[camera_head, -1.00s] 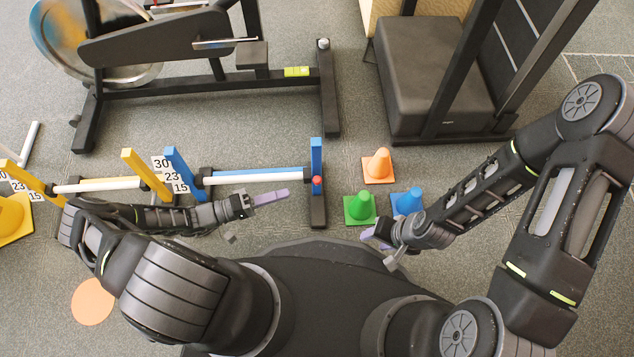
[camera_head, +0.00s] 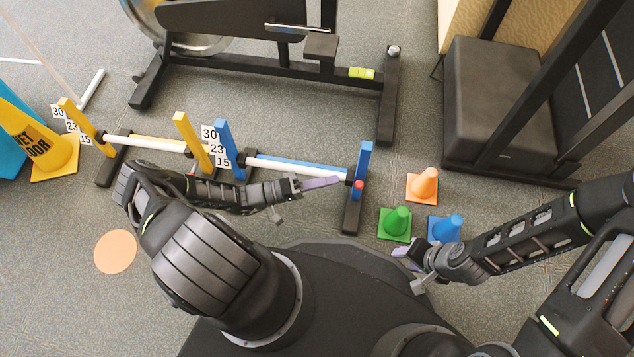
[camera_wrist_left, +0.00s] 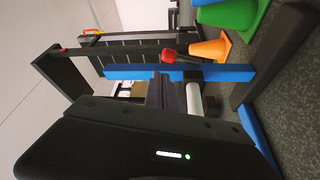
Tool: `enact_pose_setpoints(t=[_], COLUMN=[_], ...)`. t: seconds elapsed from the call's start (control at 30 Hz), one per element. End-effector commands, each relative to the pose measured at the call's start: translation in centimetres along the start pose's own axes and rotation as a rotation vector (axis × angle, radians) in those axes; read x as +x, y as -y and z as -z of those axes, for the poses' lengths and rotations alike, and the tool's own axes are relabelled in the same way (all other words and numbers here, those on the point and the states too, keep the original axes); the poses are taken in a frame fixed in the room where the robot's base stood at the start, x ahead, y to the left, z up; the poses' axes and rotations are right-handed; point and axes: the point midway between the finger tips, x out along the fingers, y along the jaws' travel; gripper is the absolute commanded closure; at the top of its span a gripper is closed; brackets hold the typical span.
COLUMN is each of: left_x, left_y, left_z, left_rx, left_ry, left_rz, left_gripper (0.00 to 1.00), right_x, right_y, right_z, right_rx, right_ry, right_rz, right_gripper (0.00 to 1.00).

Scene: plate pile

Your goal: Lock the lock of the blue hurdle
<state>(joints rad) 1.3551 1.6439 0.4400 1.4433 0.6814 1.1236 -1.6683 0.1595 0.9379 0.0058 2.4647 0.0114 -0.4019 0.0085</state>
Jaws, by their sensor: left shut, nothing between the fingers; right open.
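The blue hurdle (camera_head: 365,160) stands on the floor, with two blue uprights, black feet and a white and blue bar (camera_head: 300,168) between them. A red knob (camera_head: 358,185) sits on its right upright; it also shows in the left wrist view (camera_wrist_left: 169,56), on the blue post (camera_wrist_left: 215,73). My left gripper (camera_head: 335,182) is shut and empty, pointing right, its tip just left of the right upright and near the knob in the picture. Whether it touches cannot be told. My right gripper (camera_head: 400,252) is open and empty, near the cones.
A yellow hurdle (camera_head: 185,135) stands left of the blue one. Orange (camera_head: 424,184), green (camera_head: 397,222) and blue (camera_head: 450,227) cones stand to the right. Gym equipment (camera_head: 280,62) is behind, and a yellow wet-floor cone (camera_head: 35,140) is at far left.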

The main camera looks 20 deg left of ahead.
Motion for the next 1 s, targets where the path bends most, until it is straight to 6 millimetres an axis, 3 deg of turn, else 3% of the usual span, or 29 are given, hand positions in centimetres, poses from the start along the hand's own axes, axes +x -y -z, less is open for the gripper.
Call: enact_pose_setpoints(t=[0.1, 0.3, 1.0], left_x=[2.1, 4.3, 4.6], left_y=[0.1, 0.1, -0.1], left_z=[-0.1, -0.1, -0.3], left_rx=[-0.001, 0.000, -0.001], left_ry=[0.003, 0.003, 0.001], left_rz=[-0.003, 0.000, 0.000], left_gripper=[1.00, 1.00, 1.00], right_x=[0.6, 0.9, 0.8], right_y=[-0.2, -0.3, -0.2], right_z=[0.0, 0.1, 0.1], right_rx=[0.000, 0.001, 0.001], right_ry=[-0.002, -0.004, -0.004], right_rz=[0.000, 0.000, 0.001], right_gripper=[0.57, 0.57, 0.57])
